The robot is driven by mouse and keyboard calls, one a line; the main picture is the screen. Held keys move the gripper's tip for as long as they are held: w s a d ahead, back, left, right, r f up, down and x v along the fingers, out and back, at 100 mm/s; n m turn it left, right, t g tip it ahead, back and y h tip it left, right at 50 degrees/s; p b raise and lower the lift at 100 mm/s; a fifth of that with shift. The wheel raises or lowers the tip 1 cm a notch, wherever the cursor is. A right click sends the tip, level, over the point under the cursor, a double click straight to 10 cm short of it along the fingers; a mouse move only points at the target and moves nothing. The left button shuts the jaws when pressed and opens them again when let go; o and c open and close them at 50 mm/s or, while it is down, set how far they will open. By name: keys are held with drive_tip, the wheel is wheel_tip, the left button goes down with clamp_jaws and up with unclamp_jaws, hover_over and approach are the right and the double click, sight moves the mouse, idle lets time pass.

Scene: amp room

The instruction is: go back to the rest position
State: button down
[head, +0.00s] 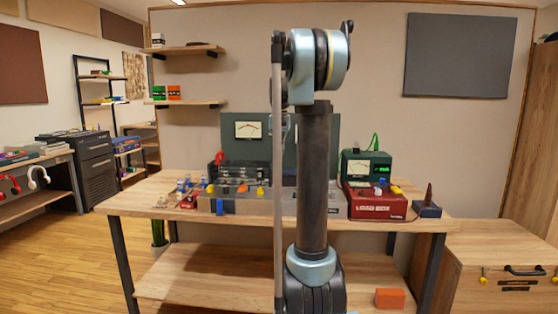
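My arm stands upright in the middle of the head view, with a dark link rising to a pale blue joint near the top. My gripper is not visible in this view, so I cannot see whether it holds anything. Behind the arm is a wooden workbench (140,200) with equipment on it. The arm hides the middle of the bench and part of the dark green panel (240,150) with a meter.
A red load box (376,205) and a green meter unit (367,163) stand right of the arm. A grey parts tray (245,208) and small coloured parts lie left. An orange block (390,298) sits on the lower shelf (210,275). Open floor (85,250) lies at left.

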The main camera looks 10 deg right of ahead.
idle(0.3)
drive_tip(key=s+a+f+n, duration=0.15)
drive_tip(key=s+f, duration=0.25)
drive_tip(key=s, duration=0.7)
drive_tip(key=s+a+f+n, duration=0.15)
drive_tip(key=s+f, duration=0.25)
drive_tip(key=s, duration=0.8)
drive_tip(key=s+a+f+t, duration=0.1)
drive_tip(key=s+a+f, duration=0.1)
drive_tip(key=s+f, duration=1.5)
drive_tip(key=shift+s+a+f+n, duration=0.15)
drive_tip(key=shift+s+f+n, duration=0.2)
drive_tip(key=shift+s, duration=0.2)
drive_tip(key=shift+w+f, duration=0.15)
drive_tip(key=shift+w, duration=0.25)
